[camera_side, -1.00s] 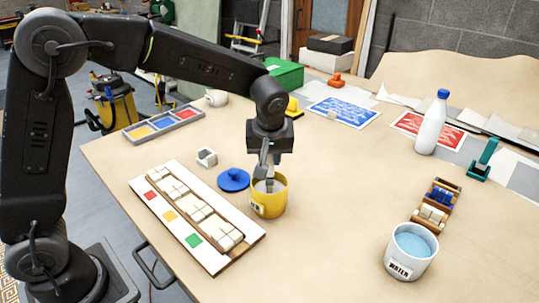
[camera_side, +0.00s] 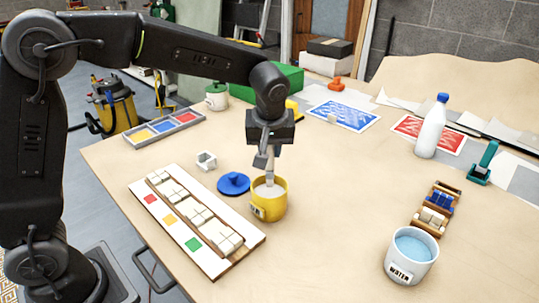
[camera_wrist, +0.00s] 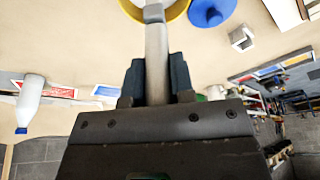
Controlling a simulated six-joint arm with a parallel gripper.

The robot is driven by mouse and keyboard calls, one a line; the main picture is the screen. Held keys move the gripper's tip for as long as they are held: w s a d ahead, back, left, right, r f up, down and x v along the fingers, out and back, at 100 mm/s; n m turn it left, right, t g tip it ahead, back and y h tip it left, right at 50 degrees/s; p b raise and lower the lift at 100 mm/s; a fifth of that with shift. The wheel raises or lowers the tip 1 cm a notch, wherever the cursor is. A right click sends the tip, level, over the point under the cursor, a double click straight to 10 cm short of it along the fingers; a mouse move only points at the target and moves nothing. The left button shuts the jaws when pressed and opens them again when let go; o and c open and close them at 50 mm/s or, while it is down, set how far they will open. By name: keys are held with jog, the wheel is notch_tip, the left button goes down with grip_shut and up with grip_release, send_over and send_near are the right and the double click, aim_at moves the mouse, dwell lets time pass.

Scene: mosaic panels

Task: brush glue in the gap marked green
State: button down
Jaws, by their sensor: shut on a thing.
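My gripper (camera_side: 267,157) is above the yellow glue pot (camera_side: 270,203) and shut on a pale brush handle (camera_wrist: 156,62). The brush stands nearly upright; its lower end is at the pot's mouth, and its bristles are hidden. The pot's rim also shows in the wrist view (camera_wrist: 178,8). The mosaic panel (camera_side: 211,262) lies left of the pot, with groups of cream tiles (camera_side: 201,214) and gaps between them. Beside the tiles are a red mark (camera_side: 149,199), a yellow mark (camera_side: 169,218) and the green mark (camera_side: 193,244), nearest the front.
A blue lid (camera_side: 233,184) lies behind the pot, with a small white open cube (camera_side: 206,160) near it. A water cup (camera_side: 410,256), tile rack (camera_side: 437,207) and white bottle (camera_side: 431,130) stand at right. A divided tray (camera_side: 163,127) lies back left. The table's middle is clear.

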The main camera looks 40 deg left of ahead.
jog(key=shift+r, duration=1.9)
